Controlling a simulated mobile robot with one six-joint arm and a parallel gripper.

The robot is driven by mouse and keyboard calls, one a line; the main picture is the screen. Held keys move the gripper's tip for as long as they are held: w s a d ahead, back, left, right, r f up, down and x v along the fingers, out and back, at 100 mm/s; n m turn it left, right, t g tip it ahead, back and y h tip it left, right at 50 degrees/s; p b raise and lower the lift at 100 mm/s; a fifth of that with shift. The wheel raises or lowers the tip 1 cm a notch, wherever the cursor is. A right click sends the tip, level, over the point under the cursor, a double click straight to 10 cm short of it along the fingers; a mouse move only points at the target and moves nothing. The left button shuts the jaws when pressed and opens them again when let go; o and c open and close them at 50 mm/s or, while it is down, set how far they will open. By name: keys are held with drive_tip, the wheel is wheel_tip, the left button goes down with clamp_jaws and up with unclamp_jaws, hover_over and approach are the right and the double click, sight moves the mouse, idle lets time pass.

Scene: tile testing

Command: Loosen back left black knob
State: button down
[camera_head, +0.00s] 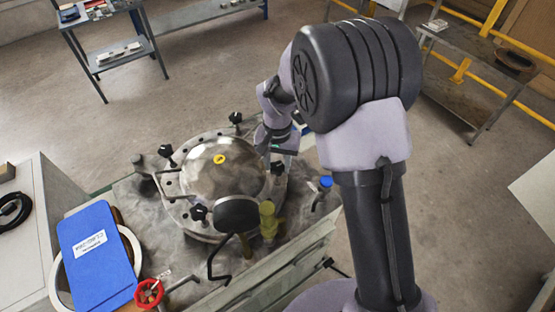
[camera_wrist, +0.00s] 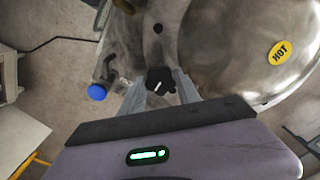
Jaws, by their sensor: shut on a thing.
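A round metal vessel with a domed lid (camera_head: 215,172) stands on the bench, with black knobs around its flange. One black knob (camera_head: 235,117) is at the far edge, one black knob (camera_head: 166,152) at the left and one black knob (camera_head: 198,212) at the near left. My gripper (camera_head: 277,158) reaches down at the right side of the lid. In the wrist view my gripper (camera_wrist: 161,88) has its two fingers on either side of a black star-shaped knob (camera_wrist: 159,79) with a white mark, and is shut on it. My gripper hides most of this knob in the head view.
A yellow HOT label (camera_wrist: 281,51) is on the lid. A blue-capped valve (camera_head: 325,183) stands right of the vessel, and a yellow-green fitting (camera_head: 268,220) in front. A blue binder (camera_head: 97,255) and a red handwheel (camera_head: 149,294) are at the near left.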

drive_tip(key=n+p, duration=0.2)
drive_tip(key=n, duration=0.2)
drive_tip(key=shift+r+n, duration=0.15)
drive_tip(key=shift+n, duration=0.15)
drive_tip(key=shift+n+p, duration=0.9)
drive_tip(key=shift+n, duration=1.3)
drive_tip(key=c, duration=0.9)
unclamp_jaws()
drive_tip(key=shift+o, duration=0.2)
wheel_tip(320, 180, up, 17)
drive_tip(key=p, duration=0.5)
drive_tip(key=shift+r, duration=0.1)
